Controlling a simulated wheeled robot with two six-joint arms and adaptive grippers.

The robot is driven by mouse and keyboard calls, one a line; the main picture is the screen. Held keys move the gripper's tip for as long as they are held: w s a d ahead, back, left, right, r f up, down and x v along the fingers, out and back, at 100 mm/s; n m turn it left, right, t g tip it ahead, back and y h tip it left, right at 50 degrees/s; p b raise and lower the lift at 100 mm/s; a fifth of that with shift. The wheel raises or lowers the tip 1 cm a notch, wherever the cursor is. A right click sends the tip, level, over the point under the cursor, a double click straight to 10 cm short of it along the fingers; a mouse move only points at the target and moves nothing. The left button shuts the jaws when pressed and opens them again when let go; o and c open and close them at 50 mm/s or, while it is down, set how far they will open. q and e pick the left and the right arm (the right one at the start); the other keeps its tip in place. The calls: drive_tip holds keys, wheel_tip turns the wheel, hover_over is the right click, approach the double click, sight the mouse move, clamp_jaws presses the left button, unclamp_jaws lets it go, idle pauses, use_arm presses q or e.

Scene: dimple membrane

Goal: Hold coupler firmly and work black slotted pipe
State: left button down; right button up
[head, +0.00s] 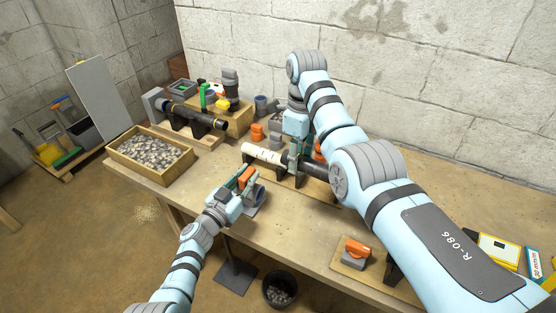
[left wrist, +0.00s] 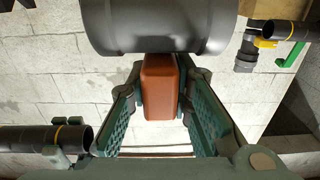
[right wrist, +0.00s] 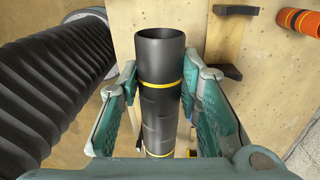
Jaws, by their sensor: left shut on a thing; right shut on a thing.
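My left gripper (head: 243,184) is at the front edge of the bench. In the left wrist view its fingers (left wrist: 160,95) are shut on a reddish-brown block. A dark grey coupler (left wrist: 155,25) sits against that block's end; it also shows beside the gripper in the head view (head: 259,194). My right gripper (head: 301,150) reaches down over a black pipe (head: 318,168) at mid-bench. In the right wrist view its fingers (right wrist: 160,98) are shut on a black pipe with yellow bands (right wrist: 161,99), its open end facing up the picture. Slots cannot be made out.
A pale cylinder (head: 262,153) lies left of the black pipe. A gravel box (head: 152,152) and another black pipe on a cradle (head: 198,115) stand at the left. An orange-topped block (head: 356,250) sits at the front right. A large corrugated black tube (right wrist: 45,100) is close in the right wrist view.

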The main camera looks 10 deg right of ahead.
drive_tip(key=s+d+f+n, duration=0.2)
drive_tip(key=f+n, duration=0.3)
drive_tip(key=n, duration=0.6)
drive_tip(key=s+d+f+n+t+h, duration=0.1)
drive_tip(key=f+n, duration=0.4)
drive_tip(key=n, duration=0.6)
drive_tip(key=s+d+f+n, duration=0.3)
drive_tip(key=s+f+n, duration=0.1)
drive_tip(key=n, duration=0.7)
drive_tip(key=shift+d+f+n+t+h, duration=0.2)
drive_tip(key=shift+f+n+t+h, duration=0.2)
drive_tip(key=shift+f, duration=0.2)
drive_tip(key=n, duration=0.2)
drive_tip(key=s, duration=0.1)
drive_tip(key=shift+d+f+n, duration=0.25)
drive_tip(key=shift+f+n, duration=0.05)
drive_tip(key=shift+n, duration=0.1)
drive_tip(key=shift+w+a, duration=0.85)
drive_tip(key=shift+a, duration=0.3)
drive_tip(key=shift+w+a, duration=0.85)
drive_tip(key=shift+a, duration=0.3)
drive_tip(key=shift+w+a, duration=0.45)
drive_tip(key=shift+a, duration=0.2)
drive_tip(key=shift+w+a, duration=0.45)
drive_tip(key=shift+a, duration=0.15)
